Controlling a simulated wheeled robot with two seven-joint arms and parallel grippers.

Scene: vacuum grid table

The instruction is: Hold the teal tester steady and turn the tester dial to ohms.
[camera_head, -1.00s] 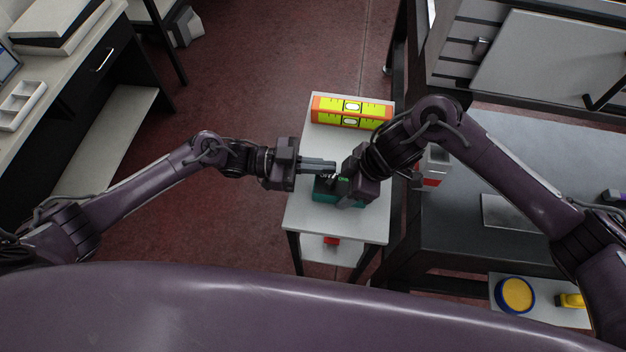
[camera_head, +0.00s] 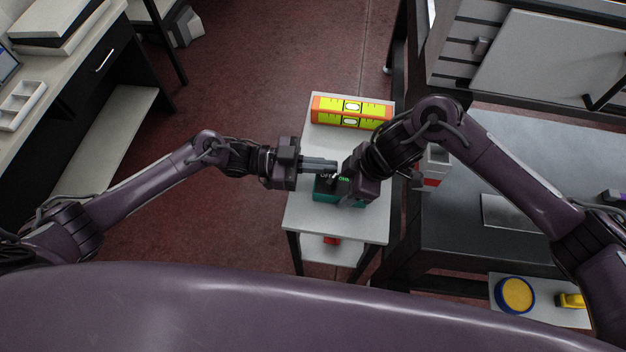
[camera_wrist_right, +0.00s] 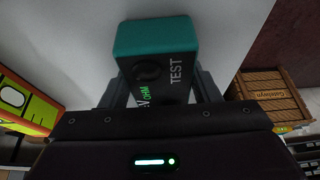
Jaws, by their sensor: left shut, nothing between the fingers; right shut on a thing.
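The teal tester (camera_head: 324,195) lies on a small white table (camera_head: 300,222), partly hidden by my grippers. In the right wrist view the tester (camera_wrist_right: 150,38) has a dark round dial (camera_wrist_right: 147,72), a green OHM label and a white TEST label. The dial's exact pointing is too dark to tell. My right gripper (camera_head: 347,187) is shut on the tester; its fingers flank the body in the right wrist view (camera_wrist_right: 160,92). My left gripper (camera_head: 337,166) is shut and empty, pointing right, with its tips just above the tester's face. Contact with the dial cannot be told.
An orange and yellow level (camera_head: 352,112) lies at the far end of the white table. A grey workbench (camera_head: 465,215) stands close on the right. A wooden crate (camera_wrist_right: 272,95) shows in the right wrist view. The red floor to the left is open.

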